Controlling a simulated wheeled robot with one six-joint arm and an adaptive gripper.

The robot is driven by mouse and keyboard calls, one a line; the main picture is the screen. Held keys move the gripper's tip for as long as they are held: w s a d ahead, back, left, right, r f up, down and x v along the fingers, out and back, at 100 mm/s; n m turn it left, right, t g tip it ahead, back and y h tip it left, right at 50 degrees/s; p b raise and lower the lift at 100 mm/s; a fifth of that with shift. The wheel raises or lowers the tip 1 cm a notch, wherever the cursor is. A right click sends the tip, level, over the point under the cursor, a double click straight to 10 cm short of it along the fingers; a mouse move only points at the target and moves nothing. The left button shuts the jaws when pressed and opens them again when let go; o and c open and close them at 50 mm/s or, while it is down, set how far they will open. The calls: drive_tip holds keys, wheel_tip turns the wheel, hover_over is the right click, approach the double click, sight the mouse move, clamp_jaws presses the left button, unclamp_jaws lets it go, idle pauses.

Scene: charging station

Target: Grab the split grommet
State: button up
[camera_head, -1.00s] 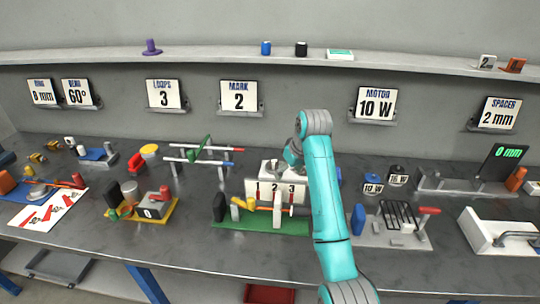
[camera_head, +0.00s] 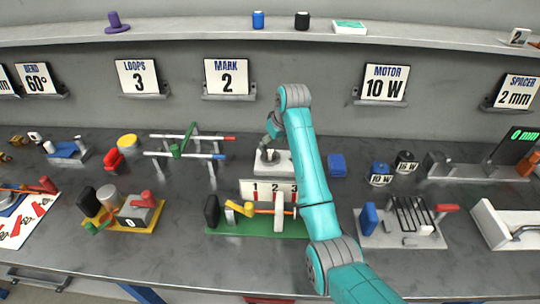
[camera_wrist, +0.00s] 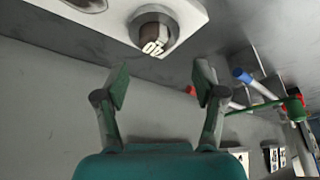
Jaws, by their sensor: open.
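I cannot tell for sure which piece is the split grommet. A purple flanged piece (camera_head: 117,22) with a grommet-like shape stands on the shelf at the far left. My gripper (camera_head: 269,152) is low over a white block (camera_head: 284,168) at the bench's middle, partly hidden by my arm. In the wrist view my gripper (camera_wrist: 161,82) is open, with nothing between its fingers. Beyond the fingertips, a round grey holder (camera_wrist: 153,30) with a brown inside and pale marks sits on the white block (camera_wrist: 192,12).
A rack of rods (camera_head: 186,154) with a green piece stands left of the white block. A green-based fixture (camera_head: 225,220) stands in front of it. A blue block (camera_head: 337,164) and motor-like cylinders (camera_head: 380,174) are to the right. The shelf (camera_head: 200,35) runs along the back.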

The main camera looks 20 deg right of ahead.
sight(271, 152)
drive_tip(key=shift+d+x, duration=0.2)
drive_tip(key=shift+x, duration=1.15)
drive_tip(key=shift+d+x, duration=0.15)
drive_tip(key=shift+x, duration=1.25)
drive_tip(key=shift+s, duration=0.1)
drive_tip(key=c, duration=1)
